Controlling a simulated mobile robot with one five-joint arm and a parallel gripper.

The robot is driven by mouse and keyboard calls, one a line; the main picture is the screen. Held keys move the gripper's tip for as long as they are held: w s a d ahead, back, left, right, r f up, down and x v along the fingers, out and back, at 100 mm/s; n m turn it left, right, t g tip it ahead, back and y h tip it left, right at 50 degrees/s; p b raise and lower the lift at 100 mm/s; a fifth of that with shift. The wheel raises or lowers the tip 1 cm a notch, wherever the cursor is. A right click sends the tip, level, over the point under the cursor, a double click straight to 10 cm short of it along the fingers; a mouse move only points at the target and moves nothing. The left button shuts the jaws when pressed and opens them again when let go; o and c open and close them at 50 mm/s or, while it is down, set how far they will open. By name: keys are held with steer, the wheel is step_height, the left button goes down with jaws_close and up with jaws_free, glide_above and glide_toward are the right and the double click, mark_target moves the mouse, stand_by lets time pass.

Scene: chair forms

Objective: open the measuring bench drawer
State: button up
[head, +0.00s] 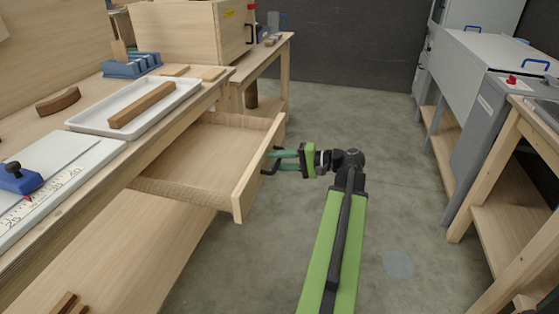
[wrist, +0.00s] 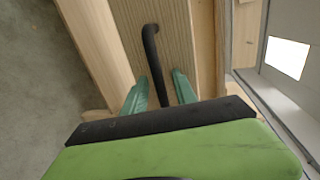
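The measuring bench drawer (head: 205,158) is pulled well out from under the bench top on the left in the head view, and it is empty. Its pale wooden front (head: 258,170) has a black bar handle (wrist: 150,50), seen clearly in the wrist view. My gripper (head: 279,160) is at the handle. In the wrist view its two green fingers (wrist: 160,92) stand apart, one on each side of the bar, with small gaps visible. The handle is partly hidden by the fingers in the head view.
The bench top holds a white tray (head: 85,124) with a wooden bar (head: 142,105), a blue rack (head: 131,65) and a measuring board (head: 60,165). Grey machines and a wooden bench (head: 520,190) stand at right. The floor (head: 400,200) between is clear.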

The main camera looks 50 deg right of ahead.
steer(key=shift+s+d+r, duration=0.1)
steer(key=shift+s+d, duration=0.1)
steer(key=p+v, duration=0.3)
steer(key=v, duration=1.4)
steer(key=shift+a, duration=0.15)
